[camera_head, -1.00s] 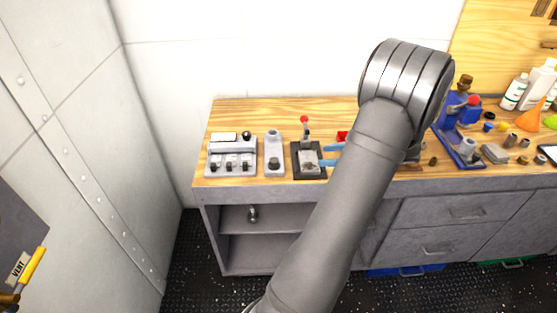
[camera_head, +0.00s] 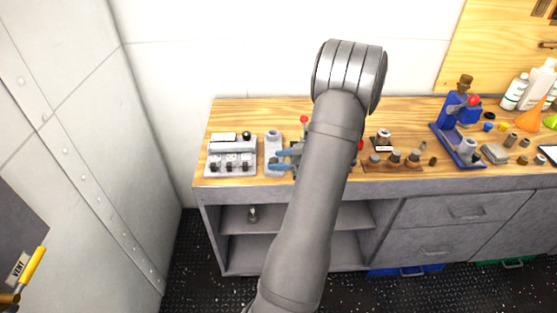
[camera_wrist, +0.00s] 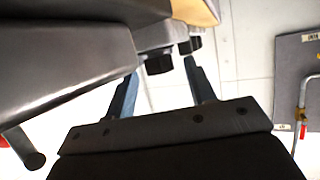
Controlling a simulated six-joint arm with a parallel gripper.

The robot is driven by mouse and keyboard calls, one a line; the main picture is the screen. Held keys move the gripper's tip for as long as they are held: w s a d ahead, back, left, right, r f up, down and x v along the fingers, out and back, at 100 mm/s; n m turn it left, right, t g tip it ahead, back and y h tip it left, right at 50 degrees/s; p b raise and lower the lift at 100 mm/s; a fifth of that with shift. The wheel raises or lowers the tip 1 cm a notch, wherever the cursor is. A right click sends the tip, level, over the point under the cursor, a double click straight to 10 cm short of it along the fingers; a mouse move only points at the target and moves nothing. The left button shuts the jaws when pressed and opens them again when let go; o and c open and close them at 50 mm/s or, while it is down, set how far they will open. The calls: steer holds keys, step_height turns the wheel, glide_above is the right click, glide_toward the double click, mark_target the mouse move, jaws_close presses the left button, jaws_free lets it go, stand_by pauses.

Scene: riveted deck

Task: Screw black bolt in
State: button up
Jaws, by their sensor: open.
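A narrow grey fixture (camera_head: 273,139) stands on the wooden bench at the left. The black bolt at its front end is hidden behind my fingers in the head view. My gripper (camera_head: 276,160) has its two blue fingers spread and pointing left, over the front of this fixture. In the wrist view my gripper (camera_wrist: 160,72) is open, and a black cylindrical end, likely the black bolt (camera_wrist: 158,63), shows between the fingertips. A gap shows on both sides, so it is not gripped.
A grey block with several black knobs (camera_head: 231,155) stands to the left. A device with a red-ball lever (camera_head: 304,119) is close on the right, partly hidden by my arm. A row of small parts (camera_head: 393,160) and a blue press (camera_head: 459,140) stand farther right.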

steer(key=shift+w+a+f, duration=0.1)
steer(key=shift+a+f, duration=0.05)
steer(key=shift+a, duration=0.15)
steer(key=c, duration=1)
steer(key=shift+t, duration=0.3)
